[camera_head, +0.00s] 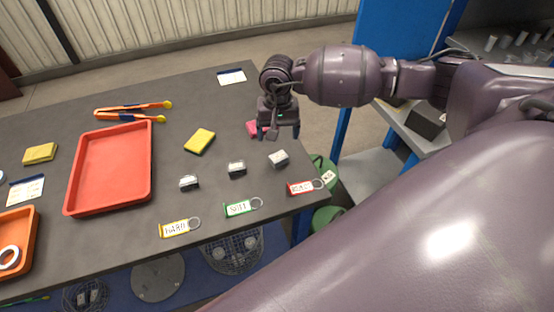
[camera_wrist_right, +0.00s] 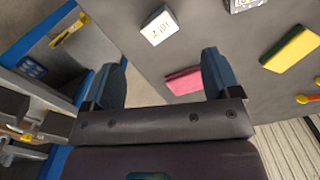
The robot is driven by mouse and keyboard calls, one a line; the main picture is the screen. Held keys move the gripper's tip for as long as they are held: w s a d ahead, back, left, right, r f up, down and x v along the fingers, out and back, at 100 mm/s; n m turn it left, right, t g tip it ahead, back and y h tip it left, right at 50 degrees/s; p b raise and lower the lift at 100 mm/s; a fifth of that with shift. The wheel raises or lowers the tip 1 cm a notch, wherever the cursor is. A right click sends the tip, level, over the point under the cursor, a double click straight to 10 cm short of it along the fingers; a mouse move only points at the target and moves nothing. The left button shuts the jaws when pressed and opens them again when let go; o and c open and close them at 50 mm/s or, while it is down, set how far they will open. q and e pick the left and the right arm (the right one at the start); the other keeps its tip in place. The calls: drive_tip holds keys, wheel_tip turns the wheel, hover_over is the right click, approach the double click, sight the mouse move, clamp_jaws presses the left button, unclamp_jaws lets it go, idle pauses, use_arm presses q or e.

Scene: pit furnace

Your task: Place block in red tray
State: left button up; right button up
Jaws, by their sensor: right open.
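The red tray (camera_head: 78,199) lies empty on the dark table at the left in the head view. Several small metal blocks lie right of it: a left block (camera_head: 189,183), a middle block (camera_head: 237,169) and a right block (camera_head: 279,158). My right gripper (camera_head: 283,132) is open and empty, beyond the right block and beside a pink sponge (camera_head: 252,128). In the right wrist view my open right gripper (camera_wrist_right: 164,78) has a lettered block (camera_wrist_right: 160,27) ahead of its fingers and the pink sponge (camera_wrist_right: 184,82) near one finger. My left gripper is not in view.
A yellow sponge (camera_head: 200,141) lies between tray and gripper. Orange tongs (camera_head: 130,109) lie behind the tray. Yellow (camera_head: 180,228), green (camera_head: 242,208) and red (camera_head: 304,187) key tags lie along the front edge. An orange tray (camera_head: 28,225) is at the left. Blue shelving stands right.

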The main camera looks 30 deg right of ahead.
drive_tip(key=n, duration=0.6)
hover_over(278, 156)
drive_tip(key=f, duration=0.5)
drive_tip(key=shift+s+a+f, duration=0.15)
drive_tip(key=shift+s+f, duration=0.05)
drive_tip(key=shift+f, duration=0.05)
drive_tip(key=shift+w+d+f+p, duration=0.1)
drive_tip(key=shift+f+p, duration=0.25)
drive_tip(key=shift+f, duration=1)
drive_tip(key=shift+w+d+f+p, duration=0.1)
drive_tip(key=shift+f+p, duration=0.25)
drive_tip(key=shift+f, duration=1)
drive_tip(key=c, duration=1.1)
drive_tip(key=shift+c, duration=1.1)
drive_tip(key=shift+r, duration=0.2)
